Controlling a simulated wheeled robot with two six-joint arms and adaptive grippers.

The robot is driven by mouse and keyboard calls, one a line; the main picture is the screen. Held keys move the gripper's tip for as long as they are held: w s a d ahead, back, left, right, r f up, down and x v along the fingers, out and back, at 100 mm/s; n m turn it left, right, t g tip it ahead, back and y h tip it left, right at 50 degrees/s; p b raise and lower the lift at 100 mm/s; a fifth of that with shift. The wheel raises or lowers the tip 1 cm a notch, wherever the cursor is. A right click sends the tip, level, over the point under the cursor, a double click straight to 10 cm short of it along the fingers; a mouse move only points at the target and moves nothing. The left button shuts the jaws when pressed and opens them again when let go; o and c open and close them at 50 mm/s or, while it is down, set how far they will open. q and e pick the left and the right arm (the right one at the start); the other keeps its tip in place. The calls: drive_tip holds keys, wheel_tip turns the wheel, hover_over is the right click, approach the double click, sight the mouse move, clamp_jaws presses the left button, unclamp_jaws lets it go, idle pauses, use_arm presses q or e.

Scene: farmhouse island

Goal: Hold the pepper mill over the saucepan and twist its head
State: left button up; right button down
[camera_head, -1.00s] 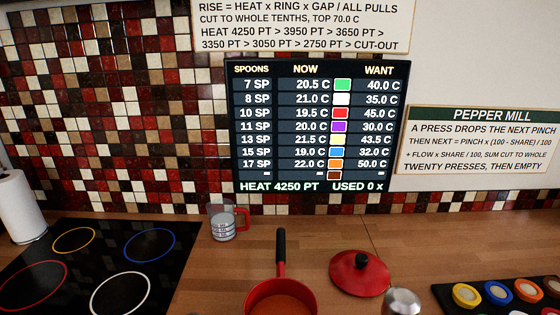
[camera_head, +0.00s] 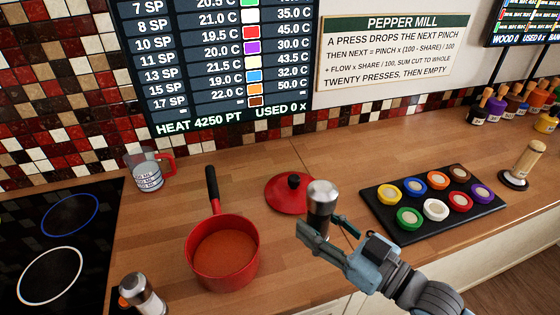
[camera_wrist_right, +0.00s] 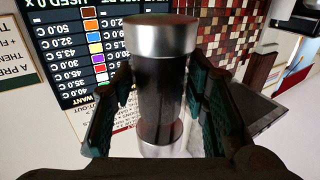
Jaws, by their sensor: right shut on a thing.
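The pepper mill (camera_head: 321,197) has a silver head and a dark body. My right gripper (camera_head: 326,229) is shut on its body and holds it roughly upright. The red saucepan (camera_head: 223,262) sits on the wooden counter, handle pointing away, with reddish-brown contents. The mill is to the right of the saucepan, not over it. I cannot tell how high the mill is above the counter. My left gripper is not in view.
A red lid (camera_head: 280,196) lies just behind the mill. A black tray (camera_head: 462,216) of coloured pots is at right, a wooden-handled tool (camera_head: 524,160) beyond it. A measuring jug (camera_head: 149,177) stands behind the saucepan. Another silver-topped container (camera_head: 140,292) is at front left, beside the hob (camera_head: 45,235).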

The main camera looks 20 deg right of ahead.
drive_tip(key=w+a+r+m+h, duration=0.2)
drive_tip(key=w+r, duration=0.5)
drive_tip(key=w, duration=0.4)
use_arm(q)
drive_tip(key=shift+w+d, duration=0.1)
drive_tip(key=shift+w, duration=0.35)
use_arm(e)
drive_tip(key=a+f+n+g+y, duration=0.2)
drive_tip(key=a+n+y, duration=0.1)
drive_tip(key=a, duration=0.5)
drive_tip(key=s+a+f+n+g+y, duration=0.1)
drive_tip(key=a+f+n+g+y, duration=0.1)
drive_tip(key=a, duration=0.5)
drive_tip(key=n+g+y, duration=0.1)
drive_tip(key=y, duration=0.1)
drive_tip(key=shift+s+a+n+y, duration=0.15)
drive_tip(key=shift+a+n+y, duration=0.15)
drive_tip(key=shift+a, duration=0.05)
wheel_tip(320, 180, down, 7)
drive_tip(key=shift+r, duration=0.2)
